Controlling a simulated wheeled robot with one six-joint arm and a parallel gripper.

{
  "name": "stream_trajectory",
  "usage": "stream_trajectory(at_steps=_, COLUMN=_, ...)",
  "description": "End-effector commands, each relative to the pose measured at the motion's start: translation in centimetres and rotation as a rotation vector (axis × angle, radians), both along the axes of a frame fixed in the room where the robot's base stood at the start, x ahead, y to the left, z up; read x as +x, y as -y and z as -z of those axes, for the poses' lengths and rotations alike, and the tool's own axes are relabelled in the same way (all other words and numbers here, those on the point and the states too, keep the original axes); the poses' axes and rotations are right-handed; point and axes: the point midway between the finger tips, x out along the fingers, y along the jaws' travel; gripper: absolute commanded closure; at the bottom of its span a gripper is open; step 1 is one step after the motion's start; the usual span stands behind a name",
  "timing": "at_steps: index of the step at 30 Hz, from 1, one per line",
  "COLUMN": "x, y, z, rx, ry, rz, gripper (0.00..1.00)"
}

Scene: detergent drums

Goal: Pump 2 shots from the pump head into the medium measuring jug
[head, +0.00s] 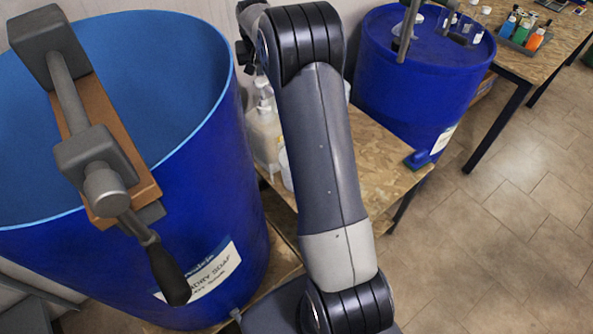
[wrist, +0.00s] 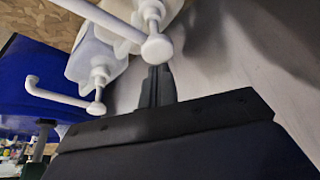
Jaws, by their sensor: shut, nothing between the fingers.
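White pump bottles (head: 264,132) stand on the wooden shelf between the drums in the head view, partly hidden by my arm. The wrist view shows two white pump heads, a nearer one (wrist: 157,47) and another (wrist: 96,107) to its left, each with a long spout. My gripper (wrist: 157,72) is shut and empty, its fingertips close to the nearer pump head; I cannot tell whether they touch. In the head view the fingers are hidden. Small clear containers (head: 468,30) stand on the right drum; which is the medium measuring jug I cannot tell. A pale vessel (head: 286,170) shows beside the bottles.
A large open blue drum (head: 190,200) with a clamp and crank handle (head: 168,272) stands at left. A closed blue drum (head: 400,90) with an upright pipe stands at back right. A table (head: 562,50) with coloured bottles is beyond. The tiled floor at right is clear.

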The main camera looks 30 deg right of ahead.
Motion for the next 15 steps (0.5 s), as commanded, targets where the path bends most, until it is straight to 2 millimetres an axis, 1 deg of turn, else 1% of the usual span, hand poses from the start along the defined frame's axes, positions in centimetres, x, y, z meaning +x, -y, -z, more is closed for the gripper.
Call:
stream_trajectory(at_steps=5, x=0.0, y=0.0, z=0.3, rx=0.000, ry=0.000, rz=0.000, gripper=1.00)
stream_trajectory(at_steps=15, x=0.0, y=0.0, z=2.3, rx=0.000, ry=-0.001, rz=0.000, gripper=1.00)
